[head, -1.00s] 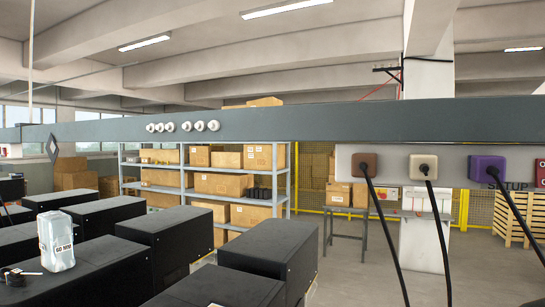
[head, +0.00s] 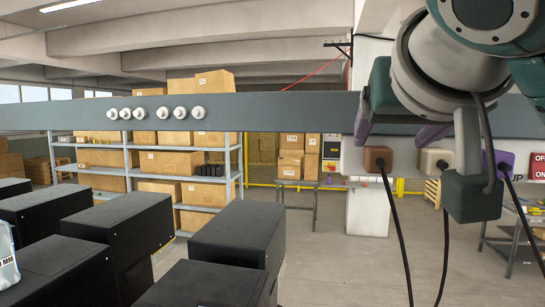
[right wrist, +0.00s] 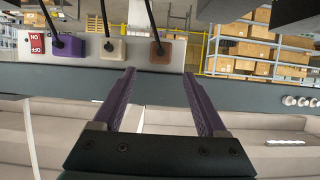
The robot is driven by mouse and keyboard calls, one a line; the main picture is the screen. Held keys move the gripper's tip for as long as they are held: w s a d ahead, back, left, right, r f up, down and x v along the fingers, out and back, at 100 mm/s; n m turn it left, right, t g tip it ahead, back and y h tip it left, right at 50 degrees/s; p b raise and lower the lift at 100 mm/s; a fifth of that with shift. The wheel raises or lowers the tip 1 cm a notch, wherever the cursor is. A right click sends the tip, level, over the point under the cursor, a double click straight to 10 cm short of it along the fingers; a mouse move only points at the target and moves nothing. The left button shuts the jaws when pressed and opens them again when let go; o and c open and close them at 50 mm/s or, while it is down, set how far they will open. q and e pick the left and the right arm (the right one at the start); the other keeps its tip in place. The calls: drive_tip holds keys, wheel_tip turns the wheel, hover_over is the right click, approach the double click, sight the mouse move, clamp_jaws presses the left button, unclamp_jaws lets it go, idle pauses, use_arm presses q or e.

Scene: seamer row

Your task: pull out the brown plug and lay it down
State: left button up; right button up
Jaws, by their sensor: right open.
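The brown plug (head: 379,158) sits in the pale socket strip under the grey beam, its black cable hanging down. In the right wrist view the brown plug (right wrist: 167,51) lies just beyond the fingertips, roughly ahead of the gap between them. My right gripper (head: 398,138) is open, with purple fingers in front of the beam, one to each side of the plug in the head view. In the right wrist view the gripper (right wrist: 158,73) is empty and apart from the plug. My left gripper is not in view.
The cream plug (head: 436,160) and the purple plug (head: 503,160), partly hidden by my arm, share the strip with hanging cables. A red switch sign (head: 538,166) is at the right. Black machine boxes (head: 235,240) stand at lower left; shelves (head: 232,165) are behind.

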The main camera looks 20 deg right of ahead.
sight(381, 154)
drive_tip(key=shift+w+f, duration=0.1)
drive_tip(key=b+x, duration=0.1)
drive_tip(key=x, duration=0.6)
drive_tip(key=shift+f+b, duration=0.2)
drive_tip(key=shift+b, duration=0.1)
drive_tip(key=shift+x, duration=0.85)
drive_tip(key=shift+r, duration=0.15)
drive_tip(key=c, duration=0.6)
clamp_jaws()
